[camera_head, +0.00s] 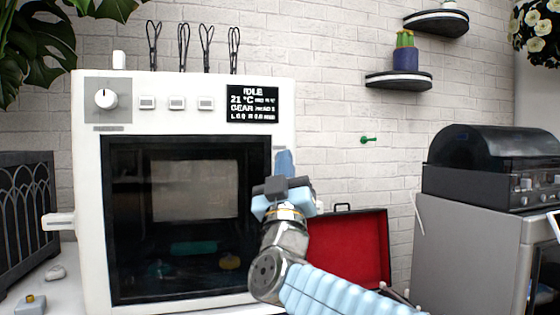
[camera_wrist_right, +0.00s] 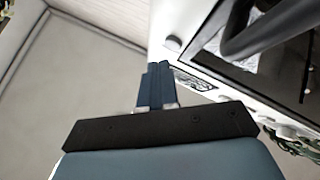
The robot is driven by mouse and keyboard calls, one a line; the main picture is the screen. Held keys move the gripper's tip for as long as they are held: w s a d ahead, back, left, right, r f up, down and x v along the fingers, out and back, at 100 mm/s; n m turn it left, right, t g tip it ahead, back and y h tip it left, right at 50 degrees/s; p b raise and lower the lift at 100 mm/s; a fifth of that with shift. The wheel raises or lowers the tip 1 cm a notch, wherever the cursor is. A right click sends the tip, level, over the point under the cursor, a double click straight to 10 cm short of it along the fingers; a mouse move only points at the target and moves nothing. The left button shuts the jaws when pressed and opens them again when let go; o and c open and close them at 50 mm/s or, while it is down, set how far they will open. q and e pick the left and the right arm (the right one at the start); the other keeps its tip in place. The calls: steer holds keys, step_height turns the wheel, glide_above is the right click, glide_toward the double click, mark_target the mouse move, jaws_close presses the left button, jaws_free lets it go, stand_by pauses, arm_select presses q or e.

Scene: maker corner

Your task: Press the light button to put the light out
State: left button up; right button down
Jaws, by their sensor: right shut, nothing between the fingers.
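A white machine (camera_head: 185,88) with a dark glass door (camera_head: 125,215) stands at the left of the head view. Its top panel has a round knob (camera_head: 106,99), a row of small buttons (camera_head: 176,103) and a black display (camera_head: 252,104) whose first line reads IDLE. I cannot tell which button is the light button. My right gripper (camera_head: 284,162) is shut and empty, with its fingers pointing up by the machine's front right edge, below the display. The shut blue fingers also show in the right wrist view (camera_wrist_right: 157,85). My left gripper is out of view.
Thin black loops (camera_head: 183,45) stand up along the machine's top. An open red-lined case (camera_head: 350,245) lies behind my right arm. A grey cabinet with a black grill (camera_head: 490,160) stands at the right. Shelves (camera_head: 398,80) hang on the brick wall.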

steer(key=s+b, duration=0.1)
steer(key=s+d, duration=0.1)
steer(key=s, duration=0.1)
steer(key=s+b, duration=0.1)
steer(key=s, duration=0.1)
steer(key=shift+s+d+b, duration=0.1)
steer(key=shift+d+b, duration=0.2)
steer(key=shift+d, duration=0.05)
